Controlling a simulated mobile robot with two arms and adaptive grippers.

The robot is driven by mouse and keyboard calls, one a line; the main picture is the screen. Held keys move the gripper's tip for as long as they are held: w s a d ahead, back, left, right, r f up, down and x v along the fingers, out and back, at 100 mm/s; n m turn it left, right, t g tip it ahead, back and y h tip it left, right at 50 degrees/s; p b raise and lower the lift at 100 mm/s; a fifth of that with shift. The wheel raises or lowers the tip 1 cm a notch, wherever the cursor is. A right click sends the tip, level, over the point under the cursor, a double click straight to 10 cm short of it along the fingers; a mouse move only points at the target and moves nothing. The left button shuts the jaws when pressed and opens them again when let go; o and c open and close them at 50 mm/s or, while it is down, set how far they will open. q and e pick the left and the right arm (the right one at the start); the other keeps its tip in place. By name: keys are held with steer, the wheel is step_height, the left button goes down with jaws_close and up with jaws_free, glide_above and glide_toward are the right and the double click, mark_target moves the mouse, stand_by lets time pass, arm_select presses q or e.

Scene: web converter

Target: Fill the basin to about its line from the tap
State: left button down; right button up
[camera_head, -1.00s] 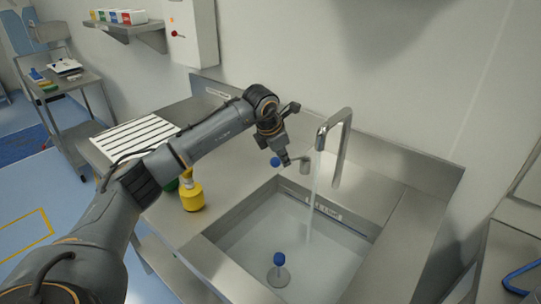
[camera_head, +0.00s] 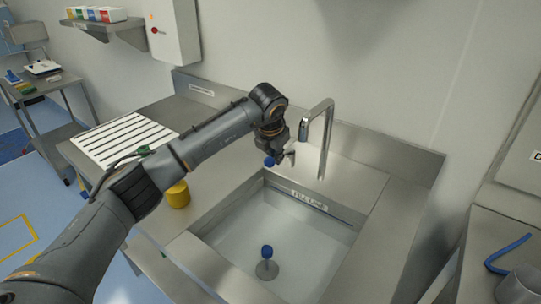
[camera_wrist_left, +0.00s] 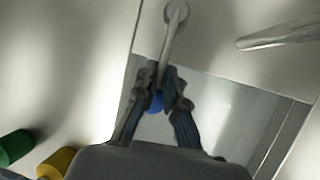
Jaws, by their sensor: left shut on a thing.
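The steel basin (camera_head: 343,214) is set in the counter, with a fill line label (camera_head: 310,200) on its back wall. Clear water appears to stand in it, with its surface near or below the label; the exact level is hard to tell. A plug with a blue knob (camera_head: 267,252) is at the bottom. The tap (camera_head: 328,135) arches over the back edge, and no stream shows under its spout. My left gripper (camera_head: 277,157) is shut on the tap lever (camera_wrist_left: 171,42), whose blue end (camera_wrist_left: 156,102) shows between the fingers. My right gripper is not in view.
A yellow container (camera_head: 177,194) stands left of the basin; a green one (camera_wrist_left: 15,147) shows beside it in the wrist view. A ribbed white drainboard (camera_head: 122,138) is further left. A counter at the right holds a blue hooked item (camera_head: 507,255) and a metal cup (camera_head: 520,288).

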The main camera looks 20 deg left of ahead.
arm_select(q)
steer(key=shift+s+f, duration=0.15)
steer(key=shift+f, duration=0.15)
steer(key=c, duration=1.4)
jaws_free()
steer(key=shift+r, duration=0.1)
steer(key=shift+a+r, duration=0.1)
steer(key=shift+r, duration=0.1)
steer(key=v, duration=1.1)
steer(key=shift+s+r, duration=0.15)
steer(key=shift+r, duration=0.15)
